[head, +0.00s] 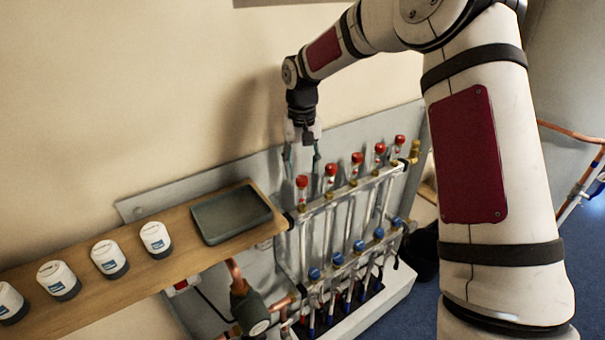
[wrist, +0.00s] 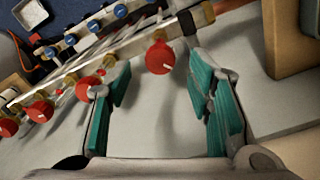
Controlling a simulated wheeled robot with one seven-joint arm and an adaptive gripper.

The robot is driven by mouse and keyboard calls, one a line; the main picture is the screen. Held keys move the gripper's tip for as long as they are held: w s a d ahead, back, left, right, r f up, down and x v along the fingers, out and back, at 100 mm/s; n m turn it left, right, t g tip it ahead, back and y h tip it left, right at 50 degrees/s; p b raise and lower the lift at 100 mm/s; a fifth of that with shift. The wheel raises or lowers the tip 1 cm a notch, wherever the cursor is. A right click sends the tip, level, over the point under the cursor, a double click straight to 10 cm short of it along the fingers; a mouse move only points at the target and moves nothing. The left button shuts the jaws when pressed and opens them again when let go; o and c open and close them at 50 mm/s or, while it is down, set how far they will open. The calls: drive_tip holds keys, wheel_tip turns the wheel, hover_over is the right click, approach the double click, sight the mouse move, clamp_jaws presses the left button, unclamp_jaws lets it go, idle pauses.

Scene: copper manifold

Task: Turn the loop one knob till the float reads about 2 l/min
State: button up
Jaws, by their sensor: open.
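A row of several red knobs tops the flow-meter tubes of the manifold in the head view. The leftmost red knob (head: 302,181) stands at the shelf end. It also shows in the wrist view as the red knob (wrist: 160,57) with a pale line on its face, just beyond and between my fingertips. My gripper (head: 302,158) points down above that end of the row. In the wrist view my gripper (wrist: 158,82) is open, with teal pads apart and nothing between them. No loop label is readable, and the float readings are too small to tell.
Blue knobs (head: 314,273) line the lower bar. A wooden shelf (head: 100,265) at left carries a grey tray (head: 231,214) and several white-and-grey actuators (head: 155,239). A copper pipe with a dark pump body (head: 250,311) sits below. The neighbouring red knob (head: 331,169) is close.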

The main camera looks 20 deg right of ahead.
sight(301, 178)
drive_tip(key=shift+f, duration=1.55)
clamp_jaws()
drive_tip(key=n, duration=0.4)
drive_tip(key=shift+b, duration=0.4)
drive_tip(key=shift+n, duration=2.1)
